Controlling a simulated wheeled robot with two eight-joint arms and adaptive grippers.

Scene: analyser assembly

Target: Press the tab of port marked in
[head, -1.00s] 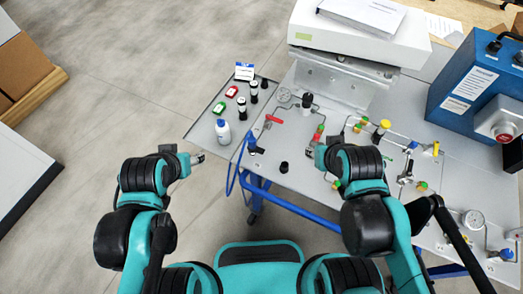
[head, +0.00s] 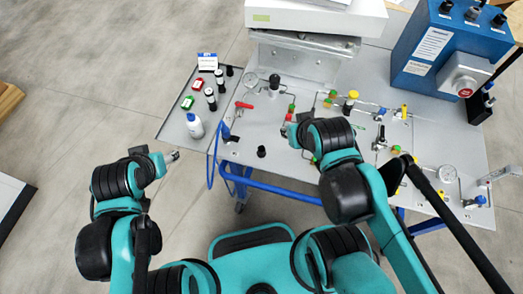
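The grey analyser panel (head: 330,182) carries pipes and several ports with small green, red and yellow fittings. Green and red fittings (head: 327,99) sit at its upper middle, and more (head: 396,182) lie right of my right arm. No port marking is legible, so I cannot tell which port is marked in. My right gripper (head: 287,131) is over the panel, close to a red-green fitting (head: 291,112); contact cannot be told and its fingers are too small to read. My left gripper (head: 173,157) is off the panel, left of the table, apparently empty; its opening is unclear.
A side tray (head: 174,128) holds a white bottle (head: 195,126), dark vials (head: 211,99) and red and green items. A blue box (head: 445,50) with a red button stands at the back right. A white unit (head: 310,14) stands at the back.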

